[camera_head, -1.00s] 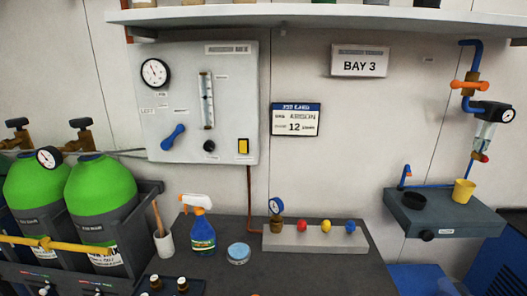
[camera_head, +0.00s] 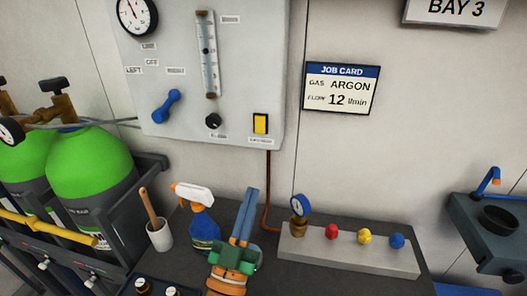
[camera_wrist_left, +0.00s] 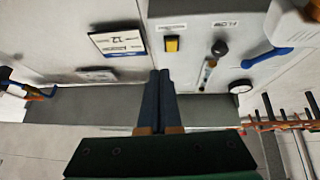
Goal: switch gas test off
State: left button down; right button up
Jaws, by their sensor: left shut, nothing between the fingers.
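The grey gas panel (camera_head: 235,75) hangs on the wall. A yellow rocker switch (camera_head: 260,123) sits at its lower right, above a small label too blurred to read. It also shows in the left wrist view (camera_wrist_left: 172,44). Left of it are a black knob (camera_head: 213,121) and a blue lever handle (camera_head: 166,106). My left gripper (camera_head: 245,202) is shut and empty, its blue fingers together and pointing up, over the bench below the panel and apart from the switch. In the left wrist view the closed fingers (camera_wrist_left: 160,82) point toward the panel. My right gripper is not in view.
A spray bottle (camera_head: 202,218) and a cup with a brush (camera_head: 158,235) stand left of my gripper. A block with a gauge and coloured knobs (camera_head: 350,250) lies to its right. Green cylinders (camera_head: 90,165) stand at left. The space before the panel is free.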

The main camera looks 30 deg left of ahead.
pick_arm(q)
jog(key=a+n+y, duration=0.1)
jog(key=y, duration=0.1)
jog(key=p, duration=0.5)
send_near(258, 125)
notch_tip(258, 125, up, 3)
jog(key=w, duration=0.4)
jog(key=shift+a+r+t, duration=0.1)
jog(key=shift+a+t, duration=0.2)
jog(key=shift+a, duration=0.05)
jog(key=shift+w+a+n+y, duration=0.2)
jog(key=shift+w+n+y, duration=0.1)
jog(key=shift+w+y, duration=0.15)
jog(key=shift+h, duration=0.25)
